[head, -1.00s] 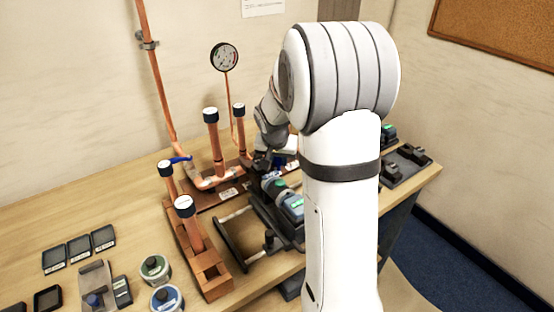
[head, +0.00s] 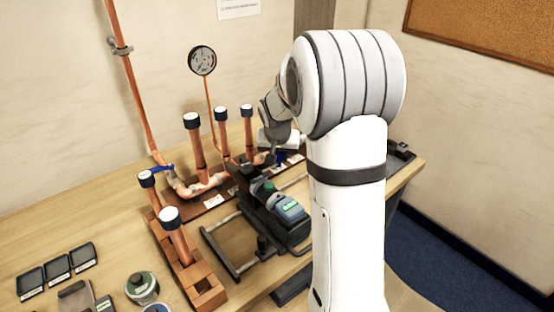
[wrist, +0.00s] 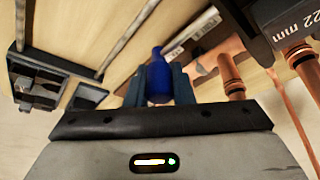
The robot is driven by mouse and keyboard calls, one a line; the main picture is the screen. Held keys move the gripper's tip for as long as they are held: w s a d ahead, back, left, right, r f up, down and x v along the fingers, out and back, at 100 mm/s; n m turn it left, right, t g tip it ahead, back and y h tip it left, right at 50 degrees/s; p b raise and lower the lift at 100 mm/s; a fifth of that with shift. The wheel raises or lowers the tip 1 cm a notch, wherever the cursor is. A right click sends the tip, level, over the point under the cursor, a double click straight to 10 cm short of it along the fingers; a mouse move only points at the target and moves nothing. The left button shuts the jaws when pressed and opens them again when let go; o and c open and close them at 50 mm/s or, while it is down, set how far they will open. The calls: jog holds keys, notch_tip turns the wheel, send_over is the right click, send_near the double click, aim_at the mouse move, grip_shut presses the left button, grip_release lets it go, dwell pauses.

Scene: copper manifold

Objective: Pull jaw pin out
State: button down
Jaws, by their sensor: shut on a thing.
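My gripper (wrist: 158,88) shows in the wrist view with both fingers shut on a blue, narrow-necked piece (wrist: 158,78). I cannot tell for sure whether this is the jaw pin. In the head view my gripper (head: 272,157) is at the right end of the copper pipework, beyond the press tool, and a bit of blue shows beside it. The press tool (head: 287,209), dark with a green part and a grey-blue end, lies on the bench. My arm hides part of the bench right of it.
Upright copper stubs with dark caps (head: 192,121) rise from the manifold. A dark block marked 22 mm (wrist: 285,20) and copper stubs (wrist: 231,75) are close on the right in the wrist view. A gauge (head: 202,60) stands behind. A black-framed rack (head: 222,250) lies left of the tool.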

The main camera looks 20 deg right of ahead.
jog(key=c, duration=1.5)
grip_release()
jog(key=shift+s, duration=0.2)
jog(key=shift+c, duration=0.2)
jog(key=b+v, duration=0.1)
jog(key=v, duration=0.6)
jog(key=shift+r, duration=0.35)
jog(key=shift+s+a, duration=0.1)
